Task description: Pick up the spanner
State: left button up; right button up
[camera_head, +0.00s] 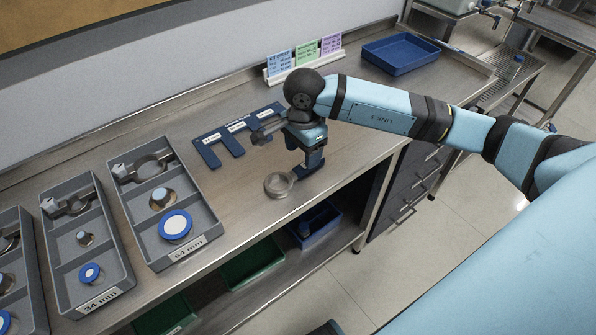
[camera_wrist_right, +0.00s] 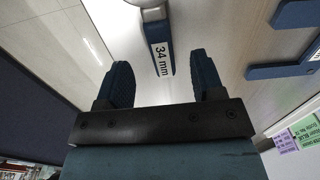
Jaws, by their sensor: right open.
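The spanner (camera_head: 279,185) lies on the steel bench near its front edge, its round grey head to the left of my right gripper (camera_head: 310,167). In the right wrist view the spanner's blue handle (camera_wrist_right: 158,42), with a white "34 mm" label, points in between the two fingertips of my right gripper (camera_wrist_right: 163,78). The fingers are spread, with a gap on both sides of the handle. I cannot tell how far the handle lies below the fingertips. The gripper hides part of the handle in the head view. My left gripper is not in view.
A blue slotted rack (camera_head: 234,150) with labels lies behind the gripper. Grey trays (camera_head: 206,228) of rings and fittings stand on the left. A blue bin (camera_head: 401,54) and coloured cards (camera_head: 305,55) are at the back. Bare bench lies between trays and spanner.

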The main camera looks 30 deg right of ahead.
aim_at(296, 174)
jog(key=f, duration=0.5)
jog(key=shift+d+f, duration=0.1)
jog(key=shift+d, duration=0.15)
jog(key=shift+c, duration=0.4)
jog(key=c, duration=1)
